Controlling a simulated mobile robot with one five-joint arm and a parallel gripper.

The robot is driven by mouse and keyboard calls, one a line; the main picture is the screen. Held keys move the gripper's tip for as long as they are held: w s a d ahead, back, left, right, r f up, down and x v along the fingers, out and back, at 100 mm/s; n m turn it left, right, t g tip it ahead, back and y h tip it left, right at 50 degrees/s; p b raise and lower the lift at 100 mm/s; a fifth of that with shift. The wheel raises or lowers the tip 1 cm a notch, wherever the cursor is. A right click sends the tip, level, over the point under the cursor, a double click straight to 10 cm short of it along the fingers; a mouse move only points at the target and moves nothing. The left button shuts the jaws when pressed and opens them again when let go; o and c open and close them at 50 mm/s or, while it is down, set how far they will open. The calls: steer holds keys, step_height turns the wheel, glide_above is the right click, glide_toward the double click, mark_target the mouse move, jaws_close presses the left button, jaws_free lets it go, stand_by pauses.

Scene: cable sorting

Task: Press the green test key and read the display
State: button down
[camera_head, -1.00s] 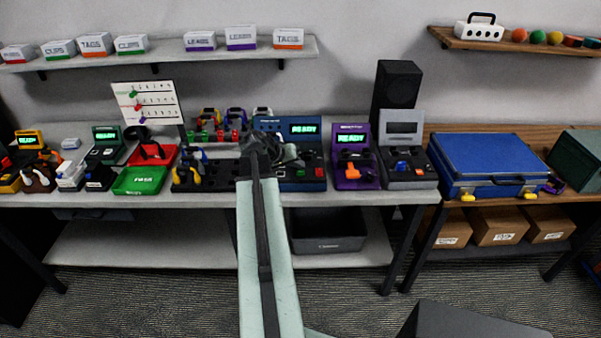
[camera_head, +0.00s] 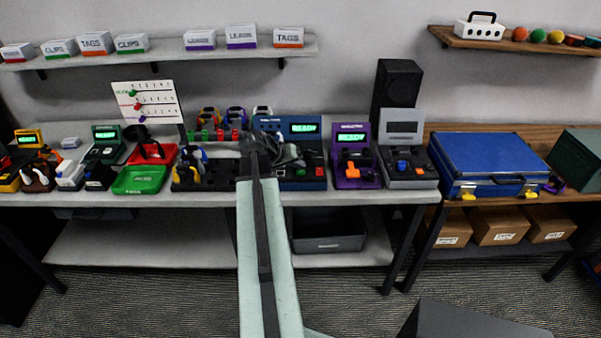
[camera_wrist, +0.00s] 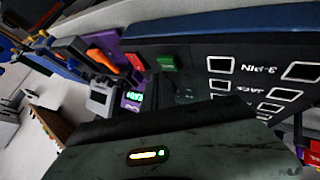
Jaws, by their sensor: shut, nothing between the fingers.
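The blue tester (camera_head: 265,123) stands on the bench at centre, with a lit green display (camera_head: 303,128) reading READY. Its green key (camera_head: 301,172) and red key (camera_head: 319,171) sit at its front right. In the wrist view, the green key (camera_wrist: 166,62) stands beside the red key (camera_wrist: 136,62), near white-outlined sockets. My gripper (camera_head: 287,156) is shut and empty, over the tester's left and middle part, hiding some of its panel. The green key is left uncovered, and no contact with it shows. In the wrist view, my gripper's dark body fills the bottom; its fingertips are not clear.
A purple tester (camera_head: 352,128) with an orange key and a grey tester (camera_head: 402,128) stand close on the right. A dark holder (camera_head: 190,183) with plugs is on the left, beside a green tray (camera_head: 141,180). A blue case (camera_head: 490,152) lies farther right.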

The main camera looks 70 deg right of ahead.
mark_target(299, 172)
steer(key=shift+f+b, duration=0.4)
steer(key=shift+f, duration=0.15)
stand_by(0.5)
steer(key=shift+r+p, duration=0.8)
step_height(299, 172, up, 5)
steer(key=p, duration=0.5)
steer(key=shift+r, duration=0.15)
stand_by(0.5)
